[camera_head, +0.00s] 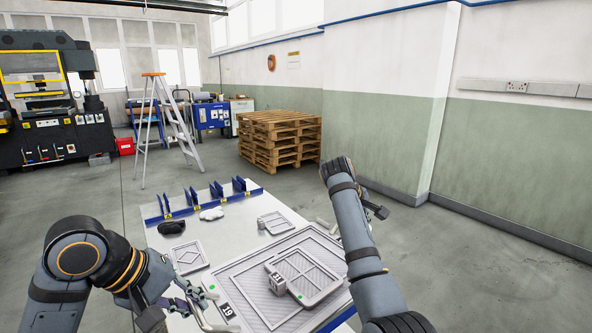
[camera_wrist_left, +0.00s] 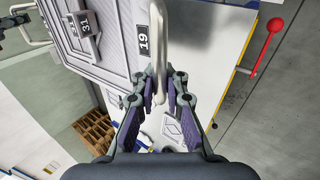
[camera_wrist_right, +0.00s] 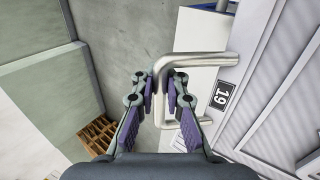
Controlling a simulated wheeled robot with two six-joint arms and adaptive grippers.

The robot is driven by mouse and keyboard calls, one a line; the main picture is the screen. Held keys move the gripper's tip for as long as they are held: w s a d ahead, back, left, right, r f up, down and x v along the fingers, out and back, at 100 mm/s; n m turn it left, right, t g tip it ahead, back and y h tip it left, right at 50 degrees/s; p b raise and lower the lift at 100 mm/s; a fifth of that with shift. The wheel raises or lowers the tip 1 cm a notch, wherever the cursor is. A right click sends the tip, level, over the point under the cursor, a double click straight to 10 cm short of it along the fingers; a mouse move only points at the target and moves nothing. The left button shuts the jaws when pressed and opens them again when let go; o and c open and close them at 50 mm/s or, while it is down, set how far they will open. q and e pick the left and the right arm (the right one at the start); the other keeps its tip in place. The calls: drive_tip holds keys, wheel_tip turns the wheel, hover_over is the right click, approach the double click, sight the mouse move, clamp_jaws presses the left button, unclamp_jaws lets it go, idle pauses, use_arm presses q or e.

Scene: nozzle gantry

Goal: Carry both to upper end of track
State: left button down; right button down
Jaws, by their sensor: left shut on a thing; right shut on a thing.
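A large grey ribbed panel (camera_head: 238,283) with a black "19" tag lies over the white table. A smaller grey frame (camera_head: 326,285) rests on it, with a small grey numbered block (camera_head: 279,284) at its left corner. The panel has metal bar handles on two opposite sides. My left gripper (camera_head: 198,298) is shut on the left handle (camera_wrist_left: 156,35); its fingers close around the bar in the left wrist view (camera_wrist_left: 158,82). My right gripper (camera_wrist_right: 160,82) is shut on the other handle (camera_wrist_right: 205,62); in the head view my right arm hides its fingers.
The white table (camera_head: 240,222) carries blue brackets (camera_head: 192,196) at its far edge, a black item (camera_head: 171,227), a white item (camera_head: 211,214) and small grey frames (camera_head: 190,256). Pallets (camera_head: 279,140) and a stepladder (camera_head: 165,115) stand beyond. Floor right of the table is clear.

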use_arm(q)
drive_tip(key=shift+s, duration=0.1)
